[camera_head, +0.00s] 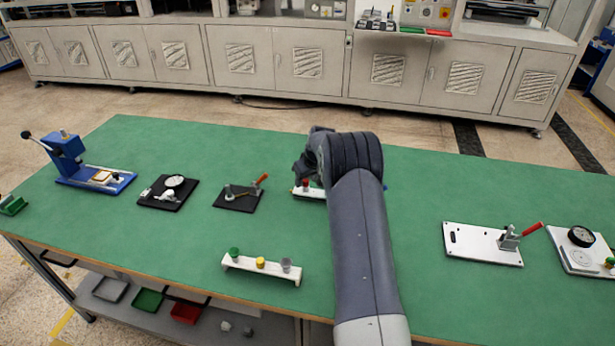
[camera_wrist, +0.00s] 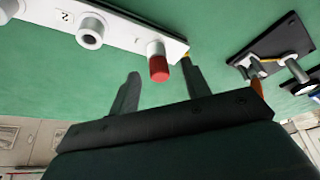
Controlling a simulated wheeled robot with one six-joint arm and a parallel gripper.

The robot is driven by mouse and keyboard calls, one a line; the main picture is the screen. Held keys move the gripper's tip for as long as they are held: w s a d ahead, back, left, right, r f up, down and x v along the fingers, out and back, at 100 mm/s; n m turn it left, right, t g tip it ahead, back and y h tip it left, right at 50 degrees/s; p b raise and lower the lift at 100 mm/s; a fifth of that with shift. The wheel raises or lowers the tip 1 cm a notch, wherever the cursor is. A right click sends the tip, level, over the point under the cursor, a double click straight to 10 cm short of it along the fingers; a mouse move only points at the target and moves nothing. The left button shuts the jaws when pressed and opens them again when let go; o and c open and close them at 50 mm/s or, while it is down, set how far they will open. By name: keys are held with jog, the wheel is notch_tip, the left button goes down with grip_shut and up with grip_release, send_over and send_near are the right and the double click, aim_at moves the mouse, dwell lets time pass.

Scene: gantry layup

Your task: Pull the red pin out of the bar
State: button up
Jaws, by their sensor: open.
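The red pin (camera_wrist: 159,69) sits in a pale collar near one end of a white bar (camera_wrist: 117,30) in the wrist view. In the head view the red pin (camera_head: 305,183) stands at the left end of the white bar (camera_head: 307,194), whose right part is hidden behind my arm. My gripper (camera_wrist: 160,72) is open and empty in the wrist view. Its two dark fingers appear on either side of the pin, with gaps on both sides. I cannot tell whether the fingertips reach the pin's depth.
A black plate with an orange-handled clamp (camera_head: 239,195) lies left of the bar. A white rack with green, yellow and grey pieces (camera_head: 262,268) stands nearer the front. A white plate with a red-handled clamp (camera_head: 482,243) lies right. Green table between them is clear.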

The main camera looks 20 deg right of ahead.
grip_shut()
dwell(0.7)
